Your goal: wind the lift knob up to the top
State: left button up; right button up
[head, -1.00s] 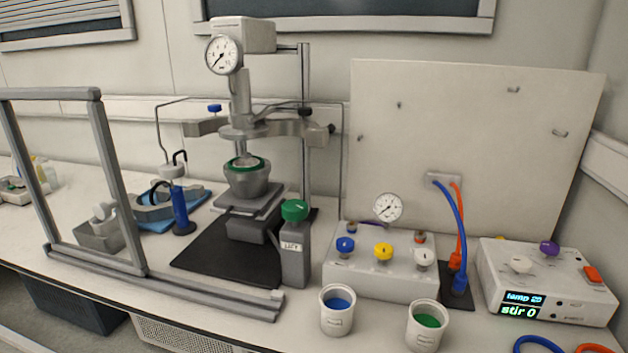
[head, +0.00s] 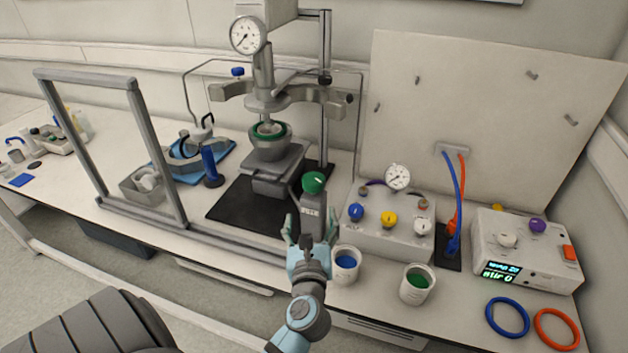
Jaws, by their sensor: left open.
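The lift knob (head: 314,182) is a green round cap with a white mark. It sits on top of a grey lift column (head: 315,215) in front of the reactor stand. My left gripper (head: 309,226) is open, its fingers pointing up at the lower part of the column and below the knob. I cannot tell whether the fingers touch the column. The reactor vessel (head: 268,148) with a green ring stands on its platform (head: 277,162), below the reactor head (head: 268,100). My right gripper is not in view.
A valve box (head: 385,240) with blue, yellow and white knobs stands to the right. Two white cups (head: 417,285) stand in front of it. A grey frame (head: 162,155) stands to the left. A controller (head: 525,255) and two rings (head: 507,317) are at the right.

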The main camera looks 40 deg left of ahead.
aim_at(313, 186)
pick_arm(q)
jog(key=shift+m, duration=0.6)
jog(key=x, duration=0.9)
jog(key=b+x, duration=0.1)
jog(key=x, duration=0.4)
jog(key=shift+w+d+r, duration=0.2)
jog(key=shift+d+r, duration=0.05)
jog(key=shift+w+a+r, duration=0.1)
jog(key=shift+w+a, duration=0.1)
jog(key=shift+w, duration=0.05)
